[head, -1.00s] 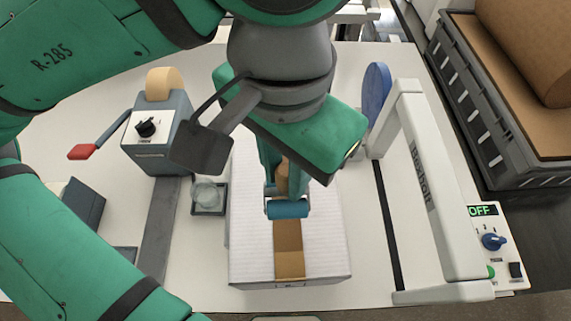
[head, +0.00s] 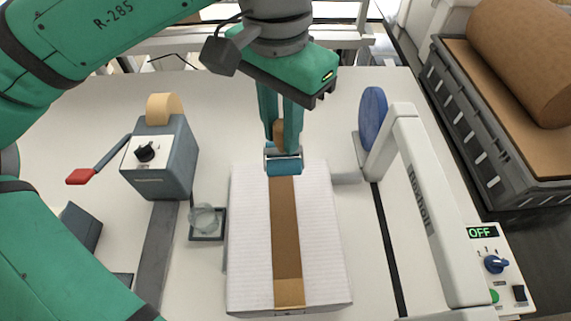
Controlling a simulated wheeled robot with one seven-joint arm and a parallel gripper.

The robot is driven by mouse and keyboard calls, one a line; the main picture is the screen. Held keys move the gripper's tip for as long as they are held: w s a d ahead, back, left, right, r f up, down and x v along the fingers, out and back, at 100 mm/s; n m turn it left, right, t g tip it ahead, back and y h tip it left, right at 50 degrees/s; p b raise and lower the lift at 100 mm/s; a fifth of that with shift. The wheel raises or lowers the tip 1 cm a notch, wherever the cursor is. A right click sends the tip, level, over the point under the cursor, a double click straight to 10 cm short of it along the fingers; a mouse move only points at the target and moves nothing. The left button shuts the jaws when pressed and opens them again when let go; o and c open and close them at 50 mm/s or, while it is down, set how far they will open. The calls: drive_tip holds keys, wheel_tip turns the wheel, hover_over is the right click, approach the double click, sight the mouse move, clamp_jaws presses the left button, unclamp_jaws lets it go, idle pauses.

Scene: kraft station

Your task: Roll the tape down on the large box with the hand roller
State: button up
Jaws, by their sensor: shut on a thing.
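The large box (head: 325,245) is white and lies closed in the middle of the table. A brown tape strip (head: 285,230) runs along its top from the far end to the near edge. Most of the strip looks darker, and a short stretch by the near edge is lighter. My gripper (head: 281,135) points down at the far end of the box, shut on the hand roller. The blue cylinder of the hand roller (head: 284,164) is over the strip's far end; whether it touches the tape I cannot tell. The roller's handle is mostly hidden between the fingers.
A grey tape dispenser (head: 165,165) with a red-tipped lever (head: 80,176) stands left of the box. A small dish (head: 205,220) sits close to the box's left side. A white sealer frame (head: 430,200) with an OFF display stands on the right. A crate (head: 480,130) bears a paper roll.

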sight(281, 170)
drive_tip(key=shift+w+a+f, duration=0.15)
drive_tip(key=shift+w, duration=0.4)
drive_tip(key=shift+w+a+f, duration=0.15)
drive_tip(key=shift+w, duration=0.35)
drive_tip(key=shift+f, duration=2.25)
drive_tip(key=shift+f, duration=0.6)
drive_tip(key=shift+s, duration=0.1)
drive_tip(key=shift+s+d, duration=0.1)
drive_tip(key=shift+s, duration=2.1)
drive_tip(key=shift+s, duration=0.2)
drive_tip(key=shift+s+f, duration=0.1)
drive_tip(key=shift+s, duration=0.9)
drive_tip(key=shift+s+d, duration=0.1)
drive_tip(key=shift+s, duration=1.05)
